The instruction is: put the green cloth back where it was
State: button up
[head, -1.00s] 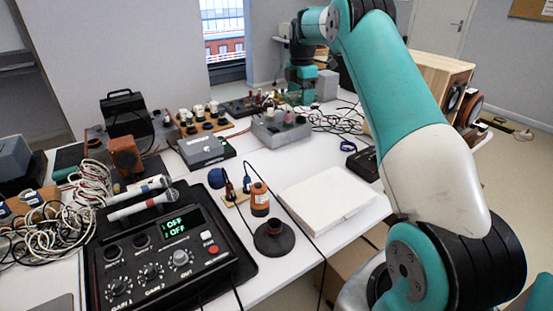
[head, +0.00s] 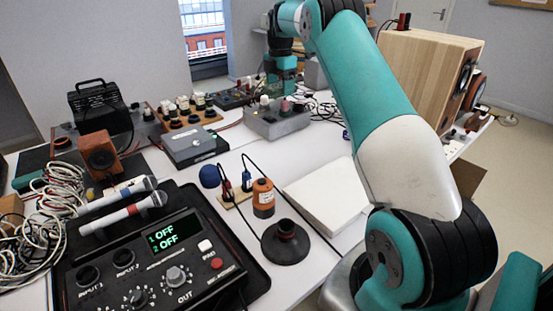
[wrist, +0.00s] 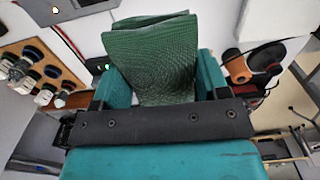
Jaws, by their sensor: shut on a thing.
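The green cloth (wrist: 152,62) shows in the wrist view as a folded, textured dark green piece. It stands up between the two teal fingers of my gripper (wrist: 160,85), which is shut on it. Its lower part is hidden behind the dark bar of the gripper. In the head view my gripper (head: 281,88) is at the far end of my arm, over the back of the table near the grey box with knobs. I cannot make out the cloth there.
The white table (head: 250,148) holds a black mixer (head: 150,265), microphones (head: 118,205), a dark cone (head: 285,243), an orange cylinder (head: 263,198), a flat white box (head: 318,197) and a grey knob box (head: 277,122). Tangled cables (head: 45,215) lie left. A wooden speaker cabinet (head: 425,75) stands right.

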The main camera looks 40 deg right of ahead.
aim_at(279, 153)
jog(key=f+b, duration=0.2)
jog(key=f, duration=0.1)
jog(key=shift+w+f, duration=0.15)
jog(key=shift+w, duration=0.05)
notch_tip(279, 153, down, 19)
jog(key=shift+f, duration=0.1)
jog(key=shift+f+b, duration=0.2)
jog(key=shift+b, duration=0.15)
jog(key=o, duration=0.9)
jog(key=shift+r, duration=0.2)
